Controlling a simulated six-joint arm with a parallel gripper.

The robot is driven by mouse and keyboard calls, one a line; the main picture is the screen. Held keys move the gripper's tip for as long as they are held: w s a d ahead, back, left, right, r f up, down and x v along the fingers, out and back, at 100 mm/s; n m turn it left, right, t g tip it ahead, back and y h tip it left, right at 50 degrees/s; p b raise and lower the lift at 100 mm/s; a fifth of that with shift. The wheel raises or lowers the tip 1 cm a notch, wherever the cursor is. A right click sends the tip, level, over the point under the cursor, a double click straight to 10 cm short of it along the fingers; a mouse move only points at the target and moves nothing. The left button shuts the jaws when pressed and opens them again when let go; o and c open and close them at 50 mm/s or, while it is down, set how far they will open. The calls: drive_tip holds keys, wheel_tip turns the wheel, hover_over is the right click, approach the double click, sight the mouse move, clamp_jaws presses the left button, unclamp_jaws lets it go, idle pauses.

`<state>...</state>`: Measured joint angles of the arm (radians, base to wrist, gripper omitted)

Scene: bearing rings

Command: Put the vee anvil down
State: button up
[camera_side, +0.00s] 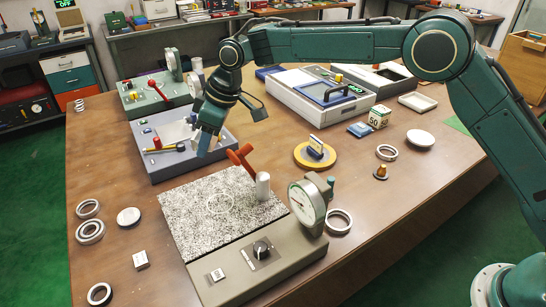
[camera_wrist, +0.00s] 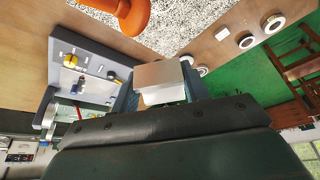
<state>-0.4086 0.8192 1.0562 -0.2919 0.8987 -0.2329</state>
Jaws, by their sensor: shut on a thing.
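My gripper (camera_side: 207,143) hangs above the gap between the grey-blue device and the speckled granite plate (camera_side: 190,222), fingers pointing down. In the wrist view my gripper (camera_wrist: 160,88) is shut on a small metal block, which I take to be the vee anvil (camera_wrist: 160,76). The block sits between the two blue fingers, with a brownish upper face and a pale lower face. Its vee groove cannot be made out. In the side view the fingers largely hide it. A faint circle is marked on the granite, which carries no loose part.
An orange lever (camera_side: 240,160) and pale post (camera_side: 263,187) stand at the plate's back right edge, close to my gripper. A dial gauge (camera_side: 307,203) stands right of the plate. The grey-blue device (camera_side: 175,165) lies behind. Rings (camera_side: 89,231) and a small block (camera_side: 140,259) lie left.

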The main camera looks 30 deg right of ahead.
drive_tip(key=w+d+m+t+h, duration=0.1)
drive_tip(key=w+d+m, duration=0.25)
drive_tip(key=d, duration=0.85)
drive_tip(key=w+d+m+h, duration=0.15)
drive_tip(key=w+d, duration=0.35)
drive_tip(key=d, duration=0.7)
drive_tip(key=s+d+m+h, duration=0.1)
drive_tip(key=s+d+m, duration=0.25)
drive_tip(key=d, duration=1.35)
drive_tip(key=s+d+m+h, duration=0.15)
drive_tip(key=d+m, duration=0.25)
drive_tip(key=d, duration=1.3)
drive_tip(key=s+d+m+h, duration=0.1)
drive_tip(key=s+d+m, duration=0.2)
drive_tip(key=s+d, duration=0.95)
drive_tip(key=s+d+m+h, duration=0.1)
drive_tip(key=s+d+m, duration=0.3)
drive_tip(key=s+d, duration=0.8)
drive_tip(key=shift+g, duration=0.3)
drive_tip(key=shift+s+a+f+x, duration=0.25)
drive_tip(key=shift+s+a+x, duration=0.15)
drive_tip(key=shift+x, duration=2.9)
drive_tip(key=shift+s+a+f+x, duration=0.35)
drive_tip(key=shift+a+x, duration=0.2)
drive_tip(key=shift+x, duration=2.7)
drive_tip(key=shift+s+a+f+x, duration=0.2)
drive_tip(key=shift+s+a+x, duration=0.2)
drive_tip(key=shift+x, duration=2.9)
drive_tip(key=shift+a+f, duration=0.1)
